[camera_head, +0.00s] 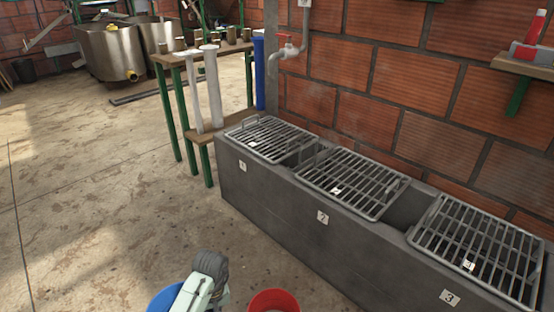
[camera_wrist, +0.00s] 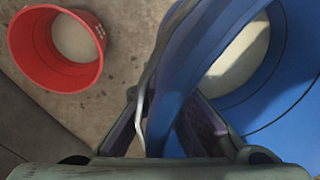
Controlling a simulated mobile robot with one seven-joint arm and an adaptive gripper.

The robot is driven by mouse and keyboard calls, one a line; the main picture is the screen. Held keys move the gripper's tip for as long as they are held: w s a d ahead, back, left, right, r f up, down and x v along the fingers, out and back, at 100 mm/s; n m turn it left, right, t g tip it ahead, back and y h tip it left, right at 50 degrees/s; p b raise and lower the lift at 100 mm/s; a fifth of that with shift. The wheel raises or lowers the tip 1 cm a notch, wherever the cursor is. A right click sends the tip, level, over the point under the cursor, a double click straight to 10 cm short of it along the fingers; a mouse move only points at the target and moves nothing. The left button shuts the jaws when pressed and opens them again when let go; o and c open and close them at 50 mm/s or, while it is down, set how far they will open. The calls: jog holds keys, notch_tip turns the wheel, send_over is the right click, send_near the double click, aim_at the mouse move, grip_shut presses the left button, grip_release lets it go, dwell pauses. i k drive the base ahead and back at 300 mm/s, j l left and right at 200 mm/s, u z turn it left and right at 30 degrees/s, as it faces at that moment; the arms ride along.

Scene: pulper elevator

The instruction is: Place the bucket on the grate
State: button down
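Three metal grates lie on a grey concrete trough: grate 1 (camera_head: 268,139), grate 2 (camera_head: 350,184) and grate 3 (camera_head: 480,246). A blue bucket (camera_head: 163,298) shows at the bottom edge of the head view, partly behind my gripper (camera_head: 198,290). In the wrist view the blue bucket (camera_wrist: 285,115) fills the right side. Its blue rim and a grey wire handle (camera_wrist: 143,110) run between the fingers of my gripper (camera_wrist: 168,120). The fingertips are partly hidden, so I cannot tell whether they grip the bucket. A red bucket (camera_head: 274,301) stands to the right of it; it also shows in the wrist view (camera_wrist: 55,75).
A red-handled tap (camera_head: 287,45) is on the brick wall above grate 1. A wooden bench (camera_head: 200,50) with green legs and white tubes stands beyond the trough. Metal tanks (camera_head: 120,50) are at the back left. The floor at left is clear.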

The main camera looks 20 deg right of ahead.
aim_at(271, 135)
jog(key=k+z, duration=0.15)
jog(key=z, duration=0.85)
jog(key=j+z, duration=0.1)
jog(key=z, duration=1.05)
jog(key=j, duration=5.7)
jog(key=z, duration=0.05)
